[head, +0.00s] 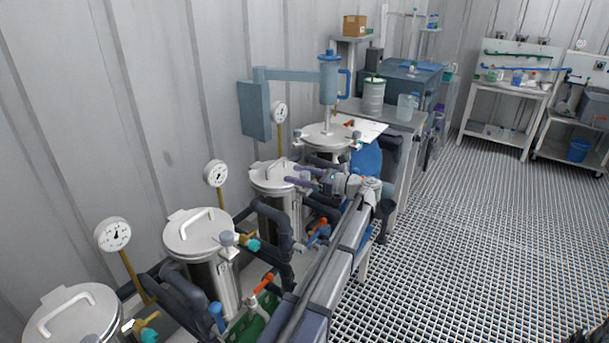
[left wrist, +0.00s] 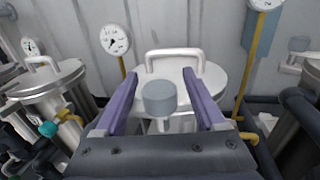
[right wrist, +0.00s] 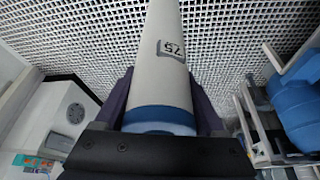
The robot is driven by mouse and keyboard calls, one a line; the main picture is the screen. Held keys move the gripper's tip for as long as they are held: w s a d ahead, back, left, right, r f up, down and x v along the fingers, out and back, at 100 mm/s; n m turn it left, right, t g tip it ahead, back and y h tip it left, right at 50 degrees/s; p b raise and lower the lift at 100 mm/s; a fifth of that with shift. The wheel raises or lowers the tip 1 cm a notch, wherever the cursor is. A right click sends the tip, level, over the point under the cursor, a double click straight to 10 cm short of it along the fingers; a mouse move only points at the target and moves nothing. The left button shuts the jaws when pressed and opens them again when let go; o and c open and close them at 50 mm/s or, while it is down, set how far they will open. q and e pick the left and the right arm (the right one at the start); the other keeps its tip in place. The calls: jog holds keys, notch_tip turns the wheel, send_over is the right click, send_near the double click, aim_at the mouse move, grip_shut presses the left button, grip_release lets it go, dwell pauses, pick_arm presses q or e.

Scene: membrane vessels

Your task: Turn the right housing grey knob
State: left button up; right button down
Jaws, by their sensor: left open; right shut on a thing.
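A round grey knob (left wrist: 160,98) stands on a pale stem in front of a steel housing with a white lid (left wrist: 188,72) and handle. My left gripper (left wrist: 160,76) is open. Its two purple fingers stand on either side of the knob, with a gap visible on each side. In the head view my left gripper (head: 290,175) reaches over the front edge of the third housing's lid (head: 272,172); the knob there is hard to make out. My right gripper (right wrist: 162,88) is shut on a white cylinder with a blue band (right wrist: 160,118) and a dark printed mark.
Other housings stand in the row, with lids at the left (head: 75,315) and middle (head: 197,230). Dark pipes (head: 280,222) and small orange-handled valves run along their front. A blue pump-like part (head: 330,80) rises behind. The grating floor (head: 470,240) is clear.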

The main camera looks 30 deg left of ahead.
pick_arm(q)
jog(key=w+d, duration=0.1)
jog(key=d, duration=1)
jog(key=shift+w, duration=0.3)
jog(key=shift+d, duration=0.1)
dwell(0.6)
